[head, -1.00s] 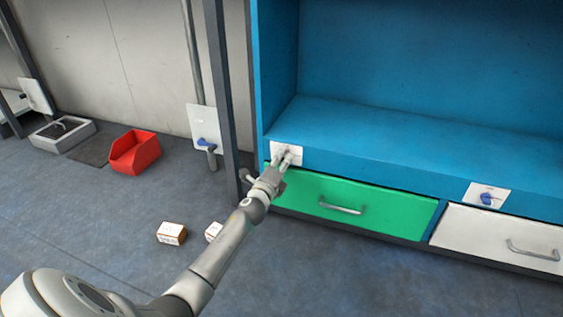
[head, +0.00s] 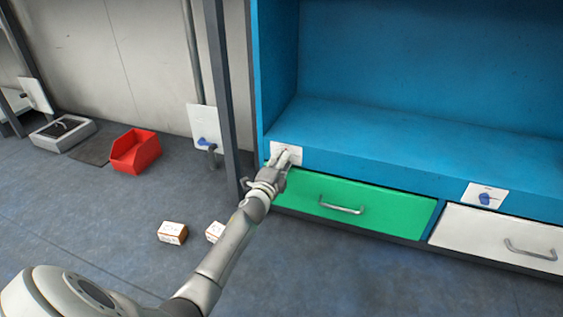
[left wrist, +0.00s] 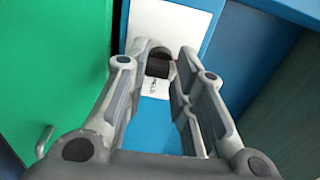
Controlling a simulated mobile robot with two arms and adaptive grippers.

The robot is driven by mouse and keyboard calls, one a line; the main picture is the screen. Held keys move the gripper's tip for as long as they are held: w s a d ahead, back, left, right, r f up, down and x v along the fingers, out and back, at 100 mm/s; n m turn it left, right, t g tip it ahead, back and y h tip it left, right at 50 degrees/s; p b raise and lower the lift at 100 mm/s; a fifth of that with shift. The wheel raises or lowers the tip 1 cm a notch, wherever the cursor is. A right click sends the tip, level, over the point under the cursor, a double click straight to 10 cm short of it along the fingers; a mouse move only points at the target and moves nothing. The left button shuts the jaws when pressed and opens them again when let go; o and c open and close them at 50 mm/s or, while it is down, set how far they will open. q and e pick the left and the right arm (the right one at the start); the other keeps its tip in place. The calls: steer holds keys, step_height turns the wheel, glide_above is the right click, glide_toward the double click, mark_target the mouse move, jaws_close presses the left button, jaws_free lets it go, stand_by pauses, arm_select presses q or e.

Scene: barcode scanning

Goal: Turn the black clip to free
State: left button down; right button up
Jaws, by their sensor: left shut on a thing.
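The black clip (left wrist: 158,66) shows in the left wrist view as a dark rounded piece between my fingertips, in front of a white plate (left wrist: 165,25). In the head view the plate (head: 277,149) is on the blue front above the green drawer, and my gripper hides the clip. My left gripper (head: 285,159) reaches up to the plate. Its fingers (left wrist: 163,65) are shut on the clip, one on each side. How far the clip is turned is hard to tell. My right gripper is not in view.
The green drawer (head: 320,200) is below the clip, with a white drawer (head: 480,236) to its right. A blue clip (head: 486,198) is on another plate. Small boxes (head: 172,233) and a red bin (head: 135,152) are on the floor. A dark post (head: 230,110) stands left of the cabinet.

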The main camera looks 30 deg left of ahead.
arm_select(q)
steer(key=c, duration=1.2)
jaws_free()
steer(key=shift+c, duration=0.2)
steer(key=shift+s, duration=0.15)
steer(key=v, duration=1.1)
steer(key=shift+s, duration=0.4)
steer(key=shift+d, duration=0.2)
